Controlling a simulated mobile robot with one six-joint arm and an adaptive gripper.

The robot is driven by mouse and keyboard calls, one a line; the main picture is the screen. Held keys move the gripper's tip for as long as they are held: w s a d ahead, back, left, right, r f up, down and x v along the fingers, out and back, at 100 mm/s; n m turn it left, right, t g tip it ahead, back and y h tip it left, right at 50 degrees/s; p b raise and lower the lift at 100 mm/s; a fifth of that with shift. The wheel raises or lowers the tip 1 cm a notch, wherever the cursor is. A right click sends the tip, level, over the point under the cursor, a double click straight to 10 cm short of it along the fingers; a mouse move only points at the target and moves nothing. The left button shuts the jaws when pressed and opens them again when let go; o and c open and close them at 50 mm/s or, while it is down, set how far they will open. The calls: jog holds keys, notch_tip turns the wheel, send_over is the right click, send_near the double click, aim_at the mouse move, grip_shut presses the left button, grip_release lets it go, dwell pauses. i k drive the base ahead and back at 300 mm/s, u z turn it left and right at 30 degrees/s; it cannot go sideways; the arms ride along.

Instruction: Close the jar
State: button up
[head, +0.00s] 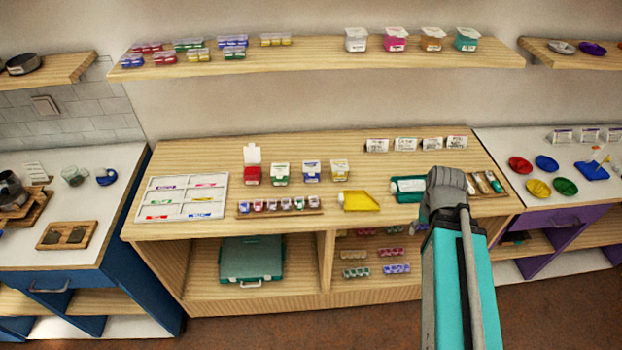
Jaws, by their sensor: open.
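A red jar (252,175) stands in a row of small jars towards the back of the wooden counter (330,225). Its white lid (252,154) stands up, so this jar is open. The green jar (280,174), blue jar (311,171) and yellow jar (340,170) beside it have white tops that lie flat. My arm reaches up from the bottom right to the counter's right part, well to the right of the red jar.
A white sorting tray (147,197) lies on the left. A rack of small pots (243,209), a yellow scoop-like tray (345,207) and a teal item (397,195) lie along the front. Four-sided cards (405,145) stand at the back right. A shelf (310,61) hangs above.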

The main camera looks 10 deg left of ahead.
aim_at(251, 154)
jog(key=u, duration=1.2)
